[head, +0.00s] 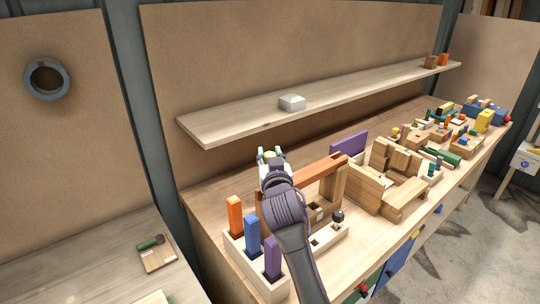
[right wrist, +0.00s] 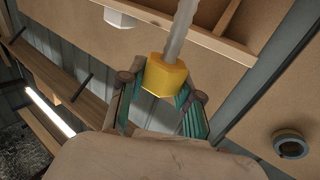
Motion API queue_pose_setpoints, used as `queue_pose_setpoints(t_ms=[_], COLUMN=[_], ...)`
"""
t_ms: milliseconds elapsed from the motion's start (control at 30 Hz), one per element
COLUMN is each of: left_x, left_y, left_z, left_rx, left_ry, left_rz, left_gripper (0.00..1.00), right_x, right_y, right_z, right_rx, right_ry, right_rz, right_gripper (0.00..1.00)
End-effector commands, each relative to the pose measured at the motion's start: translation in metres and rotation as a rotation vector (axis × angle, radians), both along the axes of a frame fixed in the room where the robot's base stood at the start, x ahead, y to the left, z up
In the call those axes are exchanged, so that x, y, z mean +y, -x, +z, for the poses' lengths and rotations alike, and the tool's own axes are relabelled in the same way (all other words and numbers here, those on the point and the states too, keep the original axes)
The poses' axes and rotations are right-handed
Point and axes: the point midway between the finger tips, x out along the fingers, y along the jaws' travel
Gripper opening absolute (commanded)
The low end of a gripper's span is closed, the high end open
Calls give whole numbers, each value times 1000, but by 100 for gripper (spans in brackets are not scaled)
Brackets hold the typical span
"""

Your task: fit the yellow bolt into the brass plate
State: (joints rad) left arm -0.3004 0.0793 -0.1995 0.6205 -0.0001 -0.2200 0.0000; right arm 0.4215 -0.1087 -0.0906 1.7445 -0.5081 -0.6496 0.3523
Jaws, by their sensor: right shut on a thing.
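The yellow bolt (right wrist: 165,76) shows in the right wrist view, with a yellow six-sided head and a pale grey shank running up out of the picture. My right gripper (right wrist: 160,92) is shut on its head, with a teal finger on each side. In the head view my right gripper (head: 271,157) is over the back part of the workbench, in front of the board wall and below the shelf's level; the bolt is mostly hidden there. I cannot pick out the brass plate for certain in either view. My left gripper is not in view.
A block holder with orange, blue and purple pegs (head: 253,234) stands at the bench's near left. An orange-brown beam (head: 318,171) on wooden supports is beside my right arm. Wooden blocks (head: 390,178) and toys crowd the right. A shelf (head: 235,121) holds a white block (head: 292,102).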

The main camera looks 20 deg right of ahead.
Motion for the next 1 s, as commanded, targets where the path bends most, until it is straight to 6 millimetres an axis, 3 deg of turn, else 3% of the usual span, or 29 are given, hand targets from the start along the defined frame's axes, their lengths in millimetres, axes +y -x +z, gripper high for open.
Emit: queue_pose_setpoints(t_ms=[1000], left_x=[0], left_y=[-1], left_z=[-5], left_rx=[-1], left_ry=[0], left_rz=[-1], left_gripper=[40], right_x=[0], right_y=[0], right_z=[-9], right_rx=[-1], right_ry=[0], right_rz=[0], right_gripper=[0])
